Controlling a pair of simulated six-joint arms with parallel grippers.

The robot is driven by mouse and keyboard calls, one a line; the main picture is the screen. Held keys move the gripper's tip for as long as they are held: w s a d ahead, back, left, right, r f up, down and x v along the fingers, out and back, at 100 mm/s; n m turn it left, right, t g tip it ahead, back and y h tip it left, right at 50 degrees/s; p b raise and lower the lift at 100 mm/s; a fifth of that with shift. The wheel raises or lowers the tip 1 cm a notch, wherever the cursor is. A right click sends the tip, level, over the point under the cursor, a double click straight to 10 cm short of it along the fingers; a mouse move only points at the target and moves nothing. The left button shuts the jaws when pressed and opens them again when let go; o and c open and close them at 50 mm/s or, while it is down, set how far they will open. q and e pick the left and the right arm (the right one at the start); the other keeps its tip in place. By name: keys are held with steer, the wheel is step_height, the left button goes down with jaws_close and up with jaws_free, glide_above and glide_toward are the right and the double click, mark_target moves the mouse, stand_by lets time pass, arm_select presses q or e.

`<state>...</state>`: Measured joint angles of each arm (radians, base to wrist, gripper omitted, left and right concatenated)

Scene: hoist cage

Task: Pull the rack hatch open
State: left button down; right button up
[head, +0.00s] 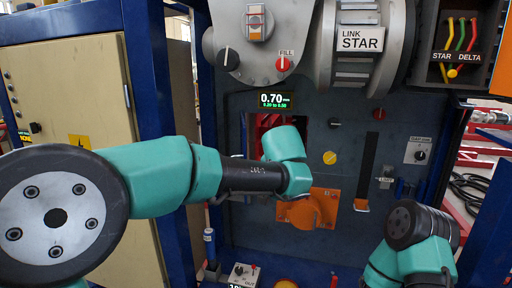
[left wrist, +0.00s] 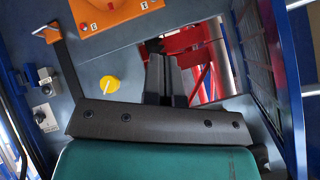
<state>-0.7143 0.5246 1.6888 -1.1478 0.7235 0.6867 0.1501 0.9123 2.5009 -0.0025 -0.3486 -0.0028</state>
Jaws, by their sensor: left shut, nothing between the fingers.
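A rectangular opening in the dark grey panel, with red parts behind it (head: 261,128), lies beyond my left wrist in the head view. The red parts also show in the left wrist view (left wrist: 186,42). I cannot pick out a separate hatch door or its handle with certainty. My left gripper (left wrist: 166,62) is shut and empty, its dark fingers overlapping the opening; contact cannot be told. In the head view its fingers are hidden by my wrist. My right arm shows at the lower right of the head view, but its gripper is out of view.
An orange plate (head: 322,203) and a yellow knob (head: 329,157) sit near the opening. A black slot with an orange-tipped lever (head: 361,204) is further right. A dark barred panel (left wrist: 262,60) stands beside the opening in the wrist view. A beige cabinet (head: 75,85) is left.

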arm_select(q)
steer(key=s+d+r+t+y, duration=0.1)
steer(key=s+d+r+y, duration=0.1)
steer(key=y, duration=0.5)
steer(key=s+d+r+t+y, duration=0.1)
steer(key=s+d+r+y, duration=0.1)
steer(key=s+r+y, duration=0.2)
step_height(320, 180, up, 2)
steer(key=y, duration=0.3)
steer(key=shift+d, duration=0.4)
steer(key=s+a+x, duration=0.2)
steer(key=x, duration=1)
steer(key=shift+a+r, duration=0.25)
steer(key=shift+r, duration=0.05)
steer(key=shift+w, duration=0.1)
